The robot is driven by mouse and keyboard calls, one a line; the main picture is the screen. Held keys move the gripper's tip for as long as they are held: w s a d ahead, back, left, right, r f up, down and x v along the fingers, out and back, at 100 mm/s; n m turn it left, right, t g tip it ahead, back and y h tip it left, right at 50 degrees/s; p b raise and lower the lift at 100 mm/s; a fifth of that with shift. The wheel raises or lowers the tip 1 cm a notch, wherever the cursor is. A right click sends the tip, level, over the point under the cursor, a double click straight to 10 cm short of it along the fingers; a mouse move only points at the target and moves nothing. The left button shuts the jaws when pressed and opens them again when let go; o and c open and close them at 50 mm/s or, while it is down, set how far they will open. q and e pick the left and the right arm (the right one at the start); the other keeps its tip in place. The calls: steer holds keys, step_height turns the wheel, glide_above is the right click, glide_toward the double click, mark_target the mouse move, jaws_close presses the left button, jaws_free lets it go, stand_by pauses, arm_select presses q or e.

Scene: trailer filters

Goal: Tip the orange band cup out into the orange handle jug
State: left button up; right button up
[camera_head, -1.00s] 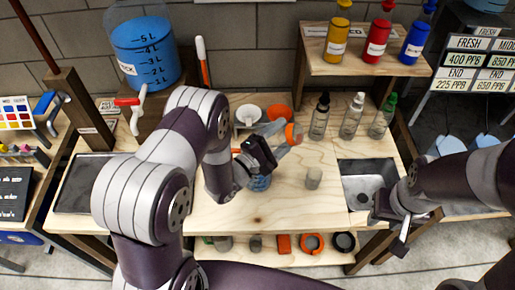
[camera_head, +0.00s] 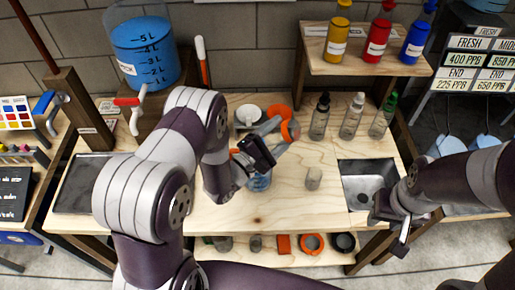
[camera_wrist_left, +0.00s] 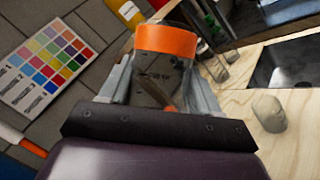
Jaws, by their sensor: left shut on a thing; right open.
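The orange band cup (camera_head: 291,130) is a clear cup held tilted over the table, its orange-banded end to the right. My left gripper (camera_head: 277,138) is shut on it. In the left wrist view the cup (camera_wrist_left: 166,40) lies between the fingers, orange band at the far end. A clear bluish vessel (camera_head: 260,183) stands on the table just below the gripper, mostly hidden by it; it may be the orange handle jug, but I cannot make out its handle. No stream shows. My right gripper (camera_head: 402,236) is open and empty at the sink's front right.
A white bowl (camera_head: 249,117) and an orange round thing (camera_head: 277,112) are behind. Several clear bottles (camera_head: 350,118) stand before a raised shelf (camera_head: 365,67). A sink (camera_head: 366,181) is at right. The front tabletop is clear.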

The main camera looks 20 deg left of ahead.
arm_select(q)
steer(key=shift+a+r+n, duration=0.15)
steer(key=shift+a+n, duration=0.15)
steer(key=shift+n, duration=0.3)
stand_by(1.1)
